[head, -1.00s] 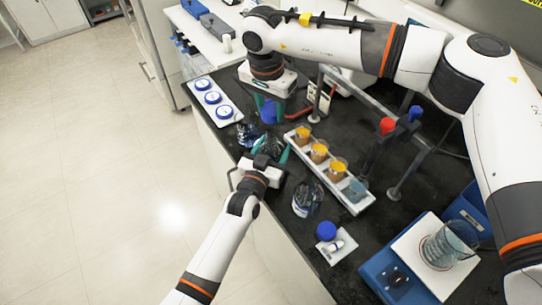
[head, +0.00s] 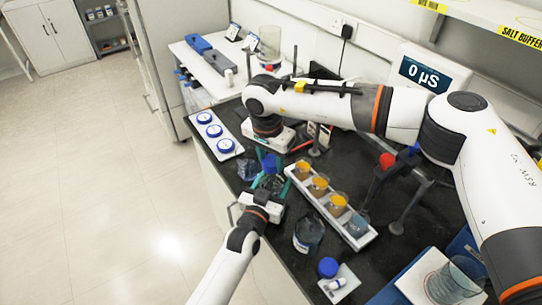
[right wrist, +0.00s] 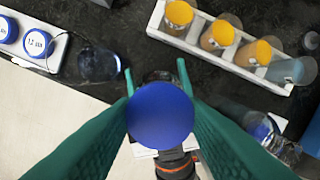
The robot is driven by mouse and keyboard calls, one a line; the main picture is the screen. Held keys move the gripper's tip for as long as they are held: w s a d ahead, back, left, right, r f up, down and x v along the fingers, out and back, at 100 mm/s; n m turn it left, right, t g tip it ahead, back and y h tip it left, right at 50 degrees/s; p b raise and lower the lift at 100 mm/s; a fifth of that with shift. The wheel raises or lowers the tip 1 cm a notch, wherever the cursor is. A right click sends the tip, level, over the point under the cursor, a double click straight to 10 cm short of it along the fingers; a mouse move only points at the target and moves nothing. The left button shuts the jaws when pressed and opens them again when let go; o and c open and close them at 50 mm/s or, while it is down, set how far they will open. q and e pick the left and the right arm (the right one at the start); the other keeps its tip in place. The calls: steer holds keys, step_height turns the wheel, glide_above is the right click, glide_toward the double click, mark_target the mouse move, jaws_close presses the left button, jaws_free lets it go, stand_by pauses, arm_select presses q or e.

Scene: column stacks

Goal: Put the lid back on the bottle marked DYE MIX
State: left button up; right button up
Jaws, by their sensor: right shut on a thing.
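My right gripper (right wrist: 160,110) is shut on a blue lid (right wrist: 160,115), which sits between its green fingers. In the head view, the lid (head: 269,163) is just above a dark clear bottle (head: 270,183). I cannot tell whether the lid touches its neck. In the right wrist view the lid hides most of that bottle. My left gripper (head: 266,190) is low at this bottle, with its fingers beside it; whether they grip it is unclear. I cannot read DYE MIX on any label.
A white rack (head: 330,212) with several beakers of orange and blue stands close on the right. A white tray (head: 228,136) with blue lids is at the left. A metal stand (head: 405,210) rises behind the rack.

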steer(key=shift+f, duration=0.15)
steer(key=shift+f, duration=0.75)
steer(key=shift+f, duration=0.6)
